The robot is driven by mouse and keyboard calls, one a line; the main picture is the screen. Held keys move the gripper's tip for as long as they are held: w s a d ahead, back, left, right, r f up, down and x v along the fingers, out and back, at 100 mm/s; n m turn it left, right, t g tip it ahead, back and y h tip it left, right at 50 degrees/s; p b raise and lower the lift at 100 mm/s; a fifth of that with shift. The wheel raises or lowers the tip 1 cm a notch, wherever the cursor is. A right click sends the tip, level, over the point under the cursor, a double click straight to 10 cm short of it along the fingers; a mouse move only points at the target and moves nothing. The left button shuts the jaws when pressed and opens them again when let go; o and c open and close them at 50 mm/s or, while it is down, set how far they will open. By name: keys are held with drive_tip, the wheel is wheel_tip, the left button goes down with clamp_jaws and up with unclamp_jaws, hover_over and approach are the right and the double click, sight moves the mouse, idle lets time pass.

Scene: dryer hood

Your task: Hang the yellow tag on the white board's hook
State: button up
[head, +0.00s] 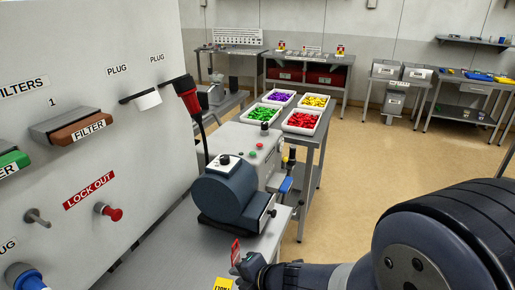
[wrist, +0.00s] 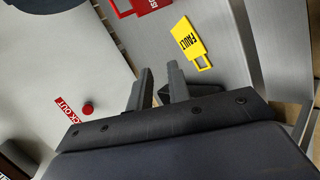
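The yellow tag (wrist: 190,43), marked FAULT, lies on a grey surface in the wrist view, just beyond and right of my fingertips. Its edge also shows at the bottom of the head view (head: 222,284). My gripper (wrist: 160,68) is open with nothing between its fingers. In the head view my gripper (head: 240,266) is low over the bench, beside the yellow tag. The white board (head: 140,45) stands at the left. A grey peg (head: 37,217) sticks out of it, left of the red LOCK OUT label; I cannot tell if it is the hook.
A red tag (wrist: 125,7) lies near the yellow one. A dark blue machine (head: 228,190) stands on the bench beyond my gripper. A red knob (head: 110,211), brown filter (head: 80,131) and red-black plug (head: 187,95) project from the board. Open floor (head: 365,160) lies right.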

sight(224, 286)
wheel_tip(224, 286, up, 5)
drive_tip(key=d+p, duration=0.1)
drive_tip(key=p, duration=0.3)
drive_tip(key=f+b, duration=0.2)
drive_tip(key=a+f+b, duration=0.1)
drive_tip(key=f+b, duration=0.5)
drive_tip(key=shift+w+a, duration=0.25)
drive_tip(key=shift+a, duration=0.05)
drive_tip(key=b+x, duration=0.3)
drive_tip(key=x, duration=0.1)
drive_tip(key=b+x, duration=0.3)
drive_tip(key=x, duration=0.1)
drive_tip(key=shift+f, duration=0.5)
wheel_tip(224, 286, up, 5)
drive_tip(key=p, duration=0.4)
drive_tip(key=shift+a+f, duration=0.1)
drive_tip(key=shift+f, duration=0.15)
drive_tip(key=shift+n+g, duration=0.3)
drive_tip(key=r+p, duration=0.2)
drive_tip(key=p, duration=0.1)
drive_tip(key=r+p, duration=0.3)
drive_tip(key=shift+s+d+r, duration=0.15)
drive_tip(key=shift+d+r, duration=0.05)
drive_tip(key=shift+r, duration=0.05)
